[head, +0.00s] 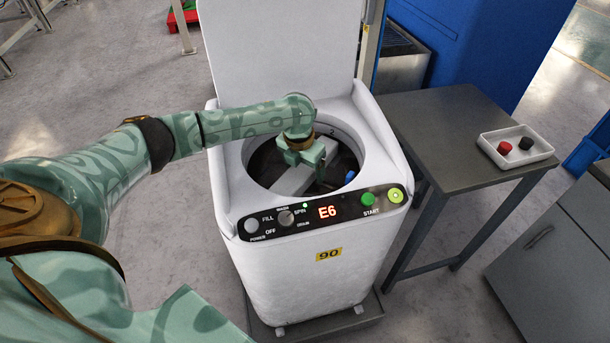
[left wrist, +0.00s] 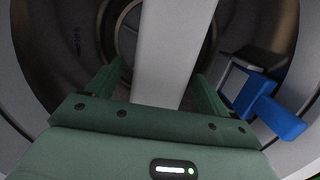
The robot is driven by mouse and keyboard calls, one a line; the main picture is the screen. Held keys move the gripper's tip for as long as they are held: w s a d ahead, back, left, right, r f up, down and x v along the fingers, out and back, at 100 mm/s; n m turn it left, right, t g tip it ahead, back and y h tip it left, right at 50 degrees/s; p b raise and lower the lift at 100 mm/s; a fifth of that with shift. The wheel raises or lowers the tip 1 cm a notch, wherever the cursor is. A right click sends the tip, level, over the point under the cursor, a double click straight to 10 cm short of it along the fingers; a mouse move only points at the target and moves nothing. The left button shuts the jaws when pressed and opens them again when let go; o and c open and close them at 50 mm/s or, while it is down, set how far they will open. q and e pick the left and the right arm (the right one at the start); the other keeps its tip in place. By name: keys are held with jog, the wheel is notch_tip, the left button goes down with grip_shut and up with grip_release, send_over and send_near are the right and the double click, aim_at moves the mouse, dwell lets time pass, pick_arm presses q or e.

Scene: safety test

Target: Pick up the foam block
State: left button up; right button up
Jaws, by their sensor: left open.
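The foam block (head: 291,181) appears as a long pale grey bar inside the open drum of the white washing machine (head: 300,268). My left gripper (head: 305,168) points down into the drum opening, over the block. In the left wrist view the block (left wrist: 168,48) runs up the middle of the picture. The left gripper (left wrist: 158,78) is open there, one green finger on each side of the block, with a gap to each side. I cannot tell how deep the fingers reach beside it. The block's near end is hidden behind the gripper. My right gripper is not in view.
A blue object (left wrist: 272,112) with a grey part sits at the drum's right side; its blue part also shows in the head view (head: 350,176). The drum rim surrounds the gripper closely. A grey table (head: 440,130) at right bears a white tray (head: 522,160) with red and black pieces.

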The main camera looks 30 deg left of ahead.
pick_arm(q)
jog(key=shift+r, duration=0.15)
jog(key=c, duration=1.1)
jog(key=shift+o, duration=0.2)
